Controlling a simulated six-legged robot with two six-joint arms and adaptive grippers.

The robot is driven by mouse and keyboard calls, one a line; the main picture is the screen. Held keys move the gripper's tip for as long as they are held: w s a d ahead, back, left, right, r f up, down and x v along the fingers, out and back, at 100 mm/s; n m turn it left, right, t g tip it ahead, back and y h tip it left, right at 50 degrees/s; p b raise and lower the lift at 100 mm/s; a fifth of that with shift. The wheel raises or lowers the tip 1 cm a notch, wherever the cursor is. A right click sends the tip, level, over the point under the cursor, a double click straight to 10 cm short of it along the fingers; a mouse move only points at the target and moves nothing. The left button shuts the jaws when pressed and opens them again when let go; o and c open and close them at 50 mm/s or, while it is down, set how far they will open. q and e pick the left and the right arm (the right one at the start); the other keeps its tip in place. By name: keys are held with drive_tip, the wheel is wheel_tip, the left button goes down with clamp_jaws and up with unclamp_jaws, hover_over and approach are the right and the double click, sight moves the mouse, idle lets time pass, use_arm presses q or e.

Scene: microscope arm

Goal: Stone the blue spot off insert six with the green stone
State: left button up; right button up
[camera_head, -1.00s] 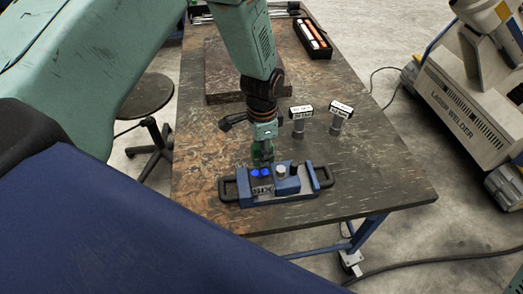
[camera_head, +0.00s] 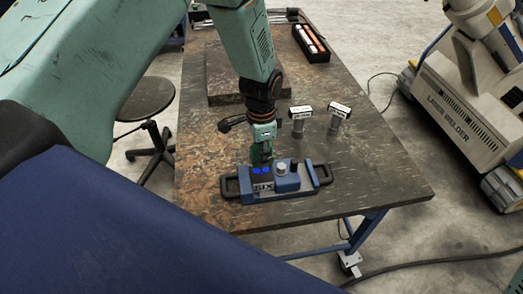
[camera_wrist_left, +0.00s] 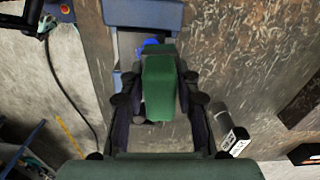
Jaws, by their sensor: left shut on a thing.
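Insert six is a blue block (camera_head: 290,185) marked SIX, with a black handle at each end, lying near the table's front edge. A bright blue spot (camera_head: 262,170) shows on its top left part, partly hidden by the stone and gripper. My left gripper (camera_head: 263,152) is above this part, shut on the green stone. In the left wrist view the green stone (camera_wrist_left: 160,85) sits between the dark fingers, with a bit of the blue spot (camera_wrist_left: 150,43) showing just past its end. I cannot tell whether stone and spot touch. My right gripper is out of view.
Two labelled inserts (camera_head: 301,112) (camera_head: 339,109) stand upright behind the block. A dark plate (camera_head: 215,85) and a black tray of sticks (camera_head: 312,43) lie farther back. The table's (camera_head: 390,190) right front is clear. A laser welder (camera_head: 465,110) and a stool (camera_head: 146,98) stand beside it.

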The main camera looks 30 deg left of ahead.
sight(265, 175)
use_arm(q)
drive_tip(key=shift+w+a+f, duration=0.15)
drive_tip(key=shift+w+f, duration=0.65)
drive_tip(key=shift+w, duration=0.05)
drive_tip(key=shift+s+r+b, duration=0.1)
drive_tip(key=shift+s+b, duration=0.25)
drive_tip(key=shift+s, duration=0.35)
drive_tip(key=shift+w+f, duration=0.3)
drive_tip(key=shift+w, duration=0.1)
drive_tip(key=shift+c, duration=0.4)
drive_tip(key=s+d+p, duration=0.1)
drive_tip(key=s+d, duration=0.1)
drive_tip(key=shift+s+r+p, duration=0.3)
drive_tip(key=shift+s+p, duration=0.05)
drive_tip(key=shift+s, duration=0.05)
drive_tip(key=shift+s+d, duration=0.15)
drive_tip(key=shift+d+f, duration=0.15)
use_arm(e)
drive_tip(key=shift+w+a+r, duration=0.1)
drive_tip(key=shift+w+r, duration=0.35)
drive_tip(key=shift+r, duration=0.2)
use_arm(q)
drive_tip(key=shift+f+p, duration=0.15)
drive_tip(key=shift+p, duration=0.15)
